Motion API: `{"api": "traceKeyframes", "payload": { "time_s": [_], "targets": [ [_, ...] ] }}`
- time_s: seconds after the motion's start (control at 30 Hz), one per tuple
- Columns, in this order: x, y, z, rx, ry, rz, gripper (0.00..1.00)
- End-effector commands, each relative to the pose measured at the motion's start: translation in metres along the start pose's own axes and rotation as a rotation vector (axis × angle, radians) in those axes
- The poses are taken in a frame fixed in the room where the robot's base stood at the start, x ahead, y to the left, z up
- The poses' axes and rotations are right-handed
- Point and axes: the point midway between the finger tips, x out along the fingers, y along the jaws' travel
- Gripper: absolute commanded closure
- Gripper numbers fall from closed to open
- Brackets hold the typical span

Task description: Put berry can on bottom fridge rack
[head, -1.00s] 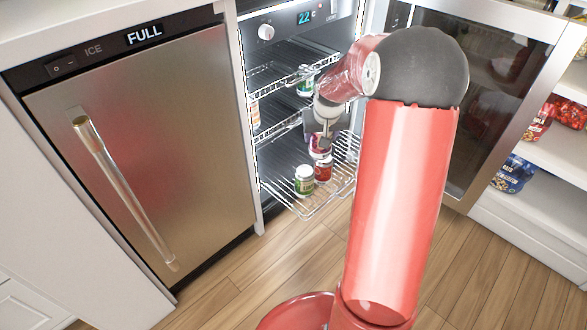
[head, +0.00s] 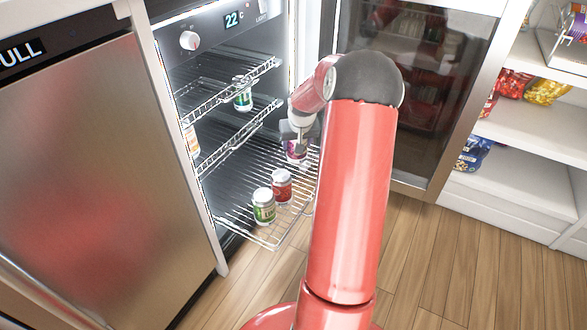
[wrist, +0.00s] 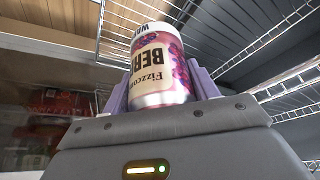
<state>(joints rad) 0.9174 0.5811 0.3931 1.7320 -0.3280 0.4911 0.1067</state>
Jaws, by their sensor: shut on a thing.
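The berry can (wrist: 160,68), with a cream label and purple-red berry print, is held between my gripper's lilac fingers in the wrist view. In the head view the berry can (head: 294,151) shows purple just below my gripper (head: 299,140), partly hidden by it. My gripper (wrist: 160,85) is shut on the can. The bottom fridge rack (head: 238,229) is a wire rack pulled out of the open fridge. The held can is over the back right part of this rack; I cannot tell whether it touches the wires.
A green can (head: 264,206) and a red can (head: 281,186) stand on the bottom rack's front part. Another green can (head: 243,93) stands on an upper rack. The open fridge door (head: 438,100) is at the right, beyond my arm.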

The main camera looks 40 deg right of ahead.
Motion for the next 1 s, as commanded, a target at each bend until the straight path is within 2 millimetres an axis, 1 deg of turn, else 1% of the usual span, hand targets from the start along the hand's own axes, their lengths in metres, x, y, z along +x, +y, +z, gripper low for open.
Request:
{"api": "traceKeyframes", "payload": {
  "time_s": [0.03, 0.1, 0.2, 0.47, 0.67, 0.73, 1.0],
  "targets": [
    [0.015, 0.000, 0.006, -0.001, -0.003, -0.001, 0.76],
    [0.029, -0.001, 0.012, -0.001, -0.002, -0.001, 0.76],
    [0.043, -0.001, 0.018, -0.002, 0.000, -0.001, 0.76],
    [0.059, -0.001, 0.024, -0.002, 0.000, 0.000, 0.76],
    [0.087, -0.001, 0.036, -0.002, 0.000, -0.001, 0.76],
    [0.091, -0.001, 0.037, -0.001, 0.002, -0.001, 0.76],
    [0.091, -0.001, 0.037, -0.001, 0.002, 0.000, 0.76]
  ]
}}
